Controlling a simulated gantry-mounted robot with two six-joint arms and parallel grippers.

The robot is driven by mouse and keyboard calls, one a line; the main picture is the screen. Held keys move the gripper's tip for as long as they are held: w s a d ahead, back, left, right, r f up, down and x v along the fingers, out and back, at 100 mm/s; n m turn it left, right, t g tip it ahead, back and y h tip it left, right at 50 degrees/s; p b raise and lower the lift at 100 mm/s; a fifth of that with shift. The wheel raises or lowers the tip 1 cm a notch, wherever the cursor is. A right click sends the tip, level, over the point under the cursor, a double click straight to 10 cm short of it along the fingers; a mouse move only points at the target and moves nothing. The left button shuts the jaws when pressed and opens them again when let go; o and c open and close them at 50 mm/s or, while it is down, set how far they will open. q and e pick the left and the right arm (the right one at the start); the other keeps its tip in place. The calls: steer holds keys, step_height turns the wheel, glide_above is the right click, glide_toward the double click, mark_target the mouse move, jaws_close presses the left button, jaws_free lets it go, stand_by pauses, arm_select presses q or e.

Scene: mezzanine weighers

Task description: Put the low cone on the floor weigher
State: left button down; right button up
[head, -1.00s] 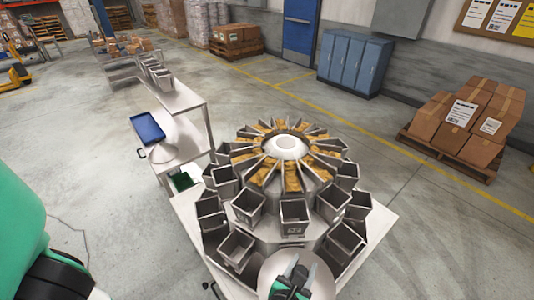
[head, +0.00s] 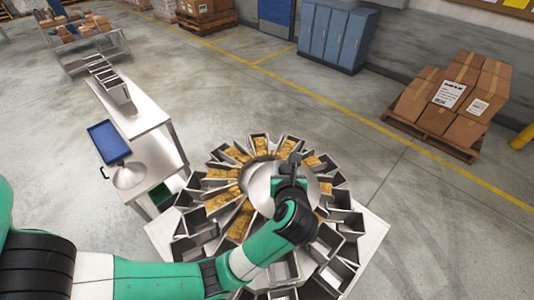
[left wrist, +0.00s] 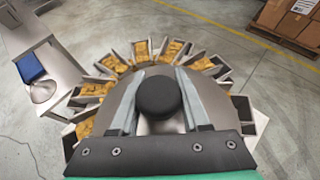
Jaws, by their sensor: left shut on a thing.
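My left gripper (head: 290,180) is shut on the black knob of a wide, low grey cone (head: 258,188). In the left wrist view the knob (left wrist: 158,97) sits between the two fingers, with the cone's grey disc (left wrist: 92,118) below it. The cone is over the middle of the floor weigher (head: 226,200), a ring of troughs with golden-brown product. It hides most of the weigher's hub. I cannot tell whether the cone touches the hub or hangs just above it. My right gripper is in no view.
A steel bench (head: 150,120) at the left carries a blue tray (head: 108,142), a silver cone-shaped piece (head: 128,176) and a row of metal buckets (head: 112,85). A pallet of boxes (head: 460,105) and blue lockers (head: 338,38) stand behind. The floor between is clear.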

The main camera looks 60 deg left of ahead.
arm_select(q)
steer(key=shift+w+a, duration=0.25)
steer(key=shift+a, duration=0.25)
steer(key=shift+s+f, duration=0.1)
steer(key=a+f, duration=0.3)
steer(key=a, duration=0.1)
steer(key=a+f+p, duration=0.1)
steer(key=a+f, duration=0.2)
steer(key=a, duration=0.2)
steer(key=w+a+f, duration=0.1)
steer(key=a+f, duration=0.3)
steer(key=shift+w+a+p, duration=0.1)
steer(key=shift+a+p, duration=0.15)
steer(key=shift+p, duration=0.15)
step_height(320, 180, down, 2)
steer(key=shift+f+p, duration=0.2)
steer(key=shift+p, duration=0.1)
steer(key=shift+f, duration=0.25)
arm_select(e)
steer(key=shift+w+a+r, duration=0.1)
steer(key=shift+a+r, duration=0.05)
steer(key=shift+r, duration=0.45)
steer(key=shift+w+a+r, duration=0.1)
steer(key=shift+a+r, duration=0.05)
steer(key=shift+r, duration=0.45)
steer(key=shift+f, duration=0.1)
arm_select(q)
steer(key=shift+c, duration=1.9)
jaws_free()
steer(key=shift+f, duration=0.15)
